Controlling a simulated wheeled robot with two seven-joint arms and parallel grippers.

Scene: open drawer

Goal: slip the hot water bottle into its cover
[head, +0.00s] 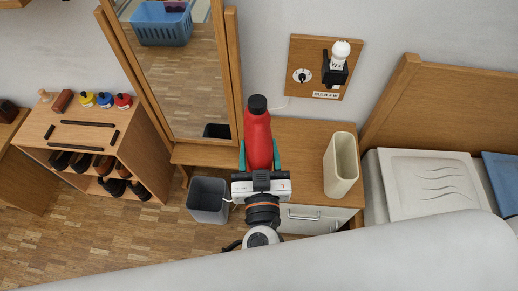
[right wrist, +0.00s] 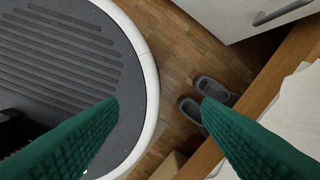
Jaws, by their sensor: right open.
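The red hot water bottle (head: 257,138), with a black cap at its top, is between the green fingers of my left gripper (head: 259,158) in the head view. The fingers press its two sides; its lower part is hidden by the gripper. The cover seems to be the cream, open-topped sleeve (head: 341,166), upright on the wooden dresser top to the right of the bottle and apart from it. My right gripper (right wrist: 158,103) is open and empty in the right wrist view, above the floor, and does not show in the head view.
A grey bin (head: 208,200) is on the floor to the left. A shoe shelf (head: 85,128) and a bed with a white pillow (head: 425,180) flank it. Grey slippers (right wrist: 213,90) lie below my right gripper.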

